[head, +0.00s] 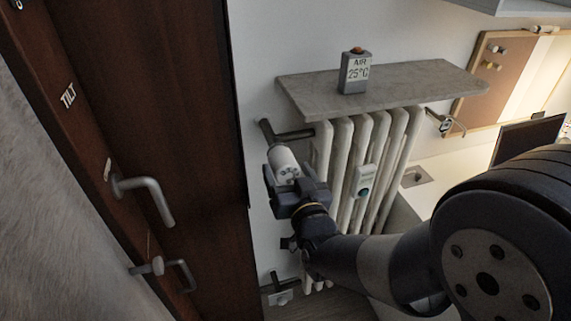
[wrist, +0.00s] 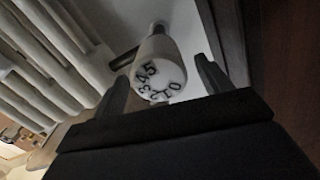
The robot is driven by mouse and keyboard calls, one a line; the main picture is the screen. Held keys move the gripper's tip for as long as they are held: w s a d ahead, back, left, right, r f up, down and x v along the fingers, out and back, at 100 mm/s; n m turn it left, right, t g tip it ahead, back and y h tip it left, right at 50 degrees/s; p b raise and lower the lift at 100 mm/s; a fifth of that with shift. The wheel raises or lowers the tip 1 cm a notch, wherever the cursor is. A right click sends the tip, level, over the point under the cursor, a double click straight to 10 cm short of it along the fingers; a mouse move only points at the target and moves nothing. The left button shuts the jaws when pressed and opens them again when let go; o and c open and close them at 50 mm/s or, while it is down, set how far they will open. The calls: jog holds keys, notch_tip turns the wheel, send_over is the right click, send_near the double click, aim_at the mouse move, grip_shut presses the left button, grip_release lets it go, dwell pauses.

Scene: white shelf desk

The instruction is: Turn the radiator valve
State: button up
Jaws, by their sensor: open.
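The radiator valve is a white round knob (head: 283,158) at the upper left of the radiator, on a dark pipe. In the wrist view the knob (wrist: 158,68) shows its end face with dark numbers around the edge. My gripper (head: 288,174) is open in front of the knob. In the wrist view one finger is at the left of the knob and the other at its right, with gaps visible in the picture. I cannot tell how far the fingertips reach along the knob's sides.
A brown door (head: 150,120) with metal handles (head: 150,192) is at the left. A white desk (head: 440,178) with a dark screen (head: 528,138) is at the right.

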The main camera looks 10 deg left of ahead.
jog(key=shift+x, duration=1.1)
jog(key=shift+c, duration=0.2)
jog(key=c, duration=0.9)
